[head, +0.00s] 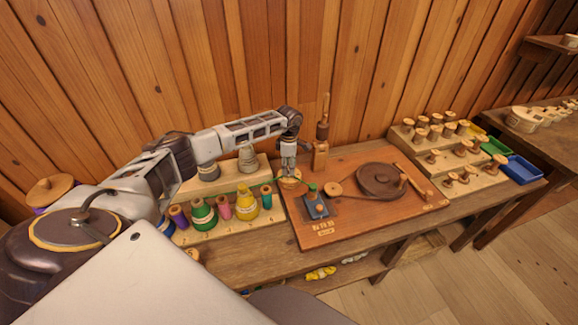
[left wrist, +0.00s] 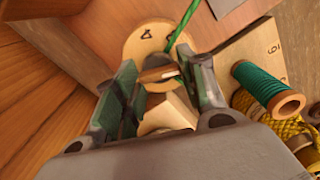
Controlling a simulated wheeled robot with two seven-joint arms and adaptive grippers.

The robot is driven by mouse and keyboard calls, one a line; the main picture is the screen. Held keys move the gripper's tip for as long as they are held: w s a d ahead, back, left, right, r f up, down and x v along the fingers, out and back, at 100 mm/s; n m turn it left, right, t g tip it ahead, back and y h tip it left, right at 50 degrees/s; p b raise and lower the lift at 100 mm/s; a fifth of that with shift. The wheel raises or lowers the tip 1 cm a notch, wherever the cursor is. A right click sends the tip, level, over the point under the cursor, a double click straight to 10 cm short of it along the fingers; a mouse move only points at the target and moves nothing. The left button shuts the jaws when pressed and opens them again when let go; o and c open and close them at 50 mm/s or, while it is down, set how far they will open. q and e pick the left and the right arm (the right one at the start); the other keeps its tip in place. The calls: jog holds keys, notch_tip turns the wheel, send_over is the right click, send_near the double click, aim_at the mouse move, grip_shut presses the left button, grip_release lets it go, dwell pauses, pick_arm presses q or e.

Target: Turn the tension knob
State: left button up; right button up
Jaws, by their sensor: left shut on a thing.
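The tension knob (left wrist: 158,72) is a small wooden grip between my fingers in the left wrist view. Behind it is a round pale wooden dial (left wrist: 136,42) with dark marks. My left gripper (head: 288,172) reaches down to the dial (head: 291,183) at the back left of the reddish-brown board (head: 345,226). In the left wrist view my left gripper (left wrist: 160,85) is shut on the knob, whose sides are partly hidden by the fingers. A green thread (left wrist: 184,28) passes close by the dial. My right gripper is not in view.
Left of the board, a wooden rack (head: 240,228) holds several coloured thread spools. A dark wheel (head: 380,181) and a small blue-grey device (head: 315,206) are on the board. An upright wooden post (head: 321,150) stands behind. Stepped spool racks (head: 437,150) and coloured trays are at the right.

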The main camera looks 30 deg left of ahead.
pick_arm(q)
jog(key=n, duration=0.4)
jog(key=shift+n+b, duration=0.35)
jog(key=shift+n, duration=2.35)
jog(key=o, duration=1)
jog(key=shift+d, duration=0.1)
jog(key=shift+o, duration=0.2)
jog(key=shift+r, duration=0.1)
notch_tip(320, 180, up, 12)
